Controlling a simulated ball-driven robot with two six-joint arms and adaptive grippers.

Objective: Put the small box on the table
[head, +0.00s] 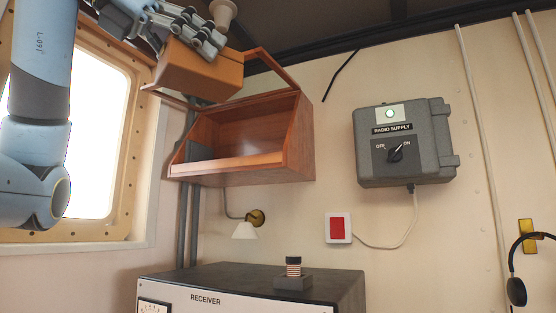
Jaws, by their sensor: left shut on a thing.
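The small box (200,72) is orange-brown and is in the upper left of the head view. My left gripper (198,38) is shut on it from above. The box is held up in front of the upper left of a wooden wall shelf (240,165) and hides part of it. I cannot tell whether the box touches the shelf. My right gripper is not in view. No table shows in this view.
A receiver cabinet (250,298) stands below the shelf, with a small dark stand (293,283) on top. A grey radio supply box (404,143) is on the wall at right. A window (100,130) is at left.

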